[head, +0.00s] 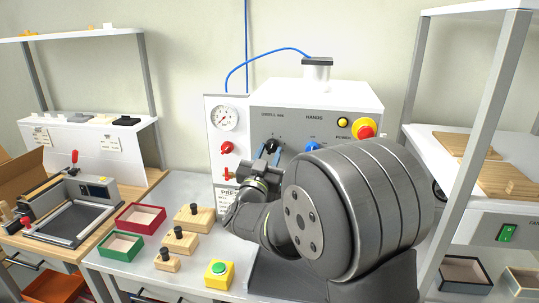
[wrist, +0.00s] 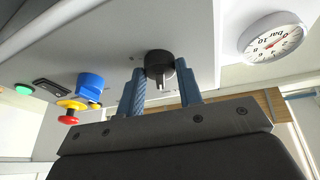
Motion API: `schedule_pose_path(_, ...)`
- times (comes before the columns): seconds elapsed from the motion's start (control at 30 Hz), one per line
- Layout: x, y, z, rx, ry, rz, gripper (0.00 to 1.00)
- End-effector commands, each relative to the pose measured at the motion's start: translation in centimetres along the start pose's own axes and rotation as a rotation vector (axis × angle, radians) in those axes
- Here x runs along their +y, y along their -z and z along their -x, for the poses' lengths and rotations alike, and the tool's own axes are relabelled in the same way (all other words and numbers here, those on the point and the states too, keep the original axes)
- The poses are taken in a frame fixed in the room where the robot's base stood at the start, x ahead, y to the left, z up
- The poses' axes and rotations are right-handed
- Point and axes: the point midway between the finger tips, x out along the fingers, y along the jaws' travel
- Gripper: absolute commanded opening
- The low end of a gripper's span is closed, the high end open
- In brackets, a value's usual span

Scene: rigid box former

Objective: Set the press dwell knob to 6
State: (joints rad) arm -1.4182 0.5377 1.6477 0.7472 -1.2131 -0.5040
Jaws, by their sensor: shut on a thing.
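The black dwell knob (head: 272,145) is on the front panel of the white press (head: 300,95), below small lettering that I cannot read surely. In the wrist view the black knob (wrist: 158,62) sits between the two blue fingers, with a light pointer or shaft below it. My gripper (head: 267,152) is at the panel, shut on the knob; in the wrist view my gripper (wrist: 162,74) has one finger on each side of it. The number the knob points to cannot be read in either view.
A blue knob (head: 312,146) and a red-yellow stop button (head: 364,129) are right of the dwell knob. A pressure gauge (head: 224,118) and a red knob (head: 227,148) are left. Wooden blocks (head: 194,217), trays (head: 140,217) and a green button box (head: 218,273) stand on the bench.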

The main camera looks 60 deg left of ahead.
Motion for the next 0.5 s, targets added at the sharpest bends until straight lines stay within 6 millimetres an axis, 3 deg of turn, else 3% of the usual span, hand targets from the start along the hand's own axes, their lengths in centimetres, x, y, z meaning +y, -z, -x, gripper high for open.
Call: schedule_pose_path(0.5,-0.5,0.21,-0.01,-0.034,-0.183,-0.456,0.1)
